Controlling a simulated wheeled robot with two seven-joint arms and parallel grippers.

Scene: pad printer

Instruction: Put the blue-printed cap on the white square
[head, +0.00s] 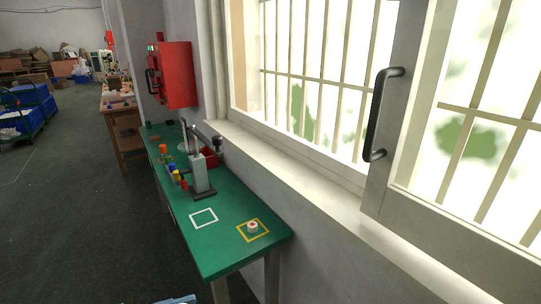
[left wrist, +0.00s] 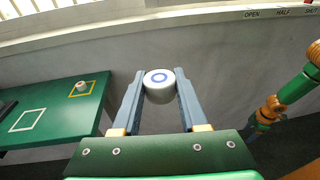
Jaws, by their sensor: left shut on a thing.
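The blue-printed cap (left wrist: 160,85), white with a blue ring on its top, is held between the two fingers of my left gripper (left wrist: 160,92) in the left wrist view. The gripper is shut on it, off to the side of the green table (left wrist: 62,122). The white square (head: 204,218) is an outline on the green table top and is empty; it also shows in the left wrist view (left wrist: 27,120).
A white cap with a red print (head: 252,226) sits inside the yellow square (head: 266,232) near the table's front right corner. The pad printer (head: 199,175) stands behind the white square. The wall and window sill (head: 300,170) border the table's right side.

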